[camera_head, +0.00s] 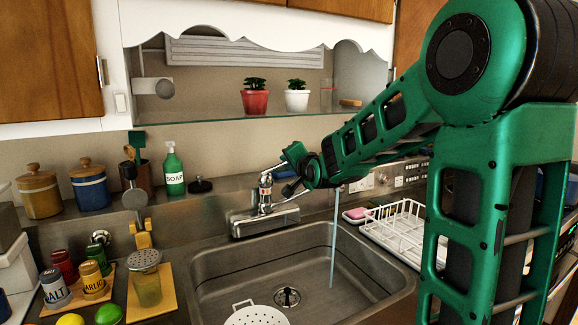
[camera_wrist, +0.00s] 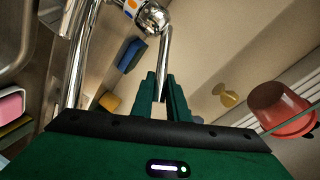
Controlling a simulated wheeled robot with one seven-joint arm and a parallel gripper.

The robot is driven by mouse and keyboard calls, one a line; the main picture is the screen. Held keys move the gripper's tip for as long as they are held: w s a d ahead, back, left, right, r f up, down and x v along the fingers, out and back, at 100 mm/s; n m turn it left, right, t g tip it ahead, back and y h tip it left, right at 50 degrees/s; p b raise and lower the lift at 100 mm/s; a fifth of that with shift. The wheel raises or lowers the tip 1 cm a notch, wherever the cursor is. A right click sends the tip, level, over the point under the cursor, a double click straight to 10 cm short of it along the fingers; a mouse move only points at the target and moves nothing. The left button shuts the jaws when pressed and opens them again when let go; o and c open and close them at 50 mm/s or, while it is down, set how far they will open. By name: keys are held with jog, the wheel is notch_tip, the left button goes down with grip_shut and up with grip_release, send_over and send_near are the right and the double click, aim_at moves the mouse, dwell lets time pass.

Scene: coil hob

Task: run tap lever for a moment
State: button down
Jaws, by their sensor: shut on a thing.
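The chrome tap (camera_head: 264,200) stands at the back of the steel sink (camera_head: 225,272). A thin stream of water (camera_head: 333,240) falls into the sink from the end of its spout. In the wrist view the tap's lever (camera_wrist: 164,52) is a slim chrome rod running from the tap body (camera_wrist: 150,17) down between my fingers. My green gripper (camera_wrist: 163,86) is shut on this lever. In the head view my gripper (camera_head: 288,168) is just above and right of the tap body, and its fingertips are hard to make out there.
A white dish rack (camera_head: 400,232) stands right of the sink, beside a pink sponge (camera_head: 355,214). A green soap bottle (camera_head: 174,172) and a utensil holder stand behind left. A red pot (camera_head: 255,101) and a white pot (camera_head: 296,100) sit on the shelf above. A white colander (camera_head: 256,315) is in front.

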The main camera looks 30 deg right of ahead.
jog(key=shift+f, duration=0.1)
jog(key=c, duration=1.7)
grip_release()
jog(key=shift+s+a+r, duration=0.1)
jog(key=shift+s+r, duration=0.1)
jog(key=shift+s, duration=0.35)
jog(key=v, duration=0.9)
jog(key=shift+s+a+f, duration=0.1)
jog(key=shift+s, duration=0.2)
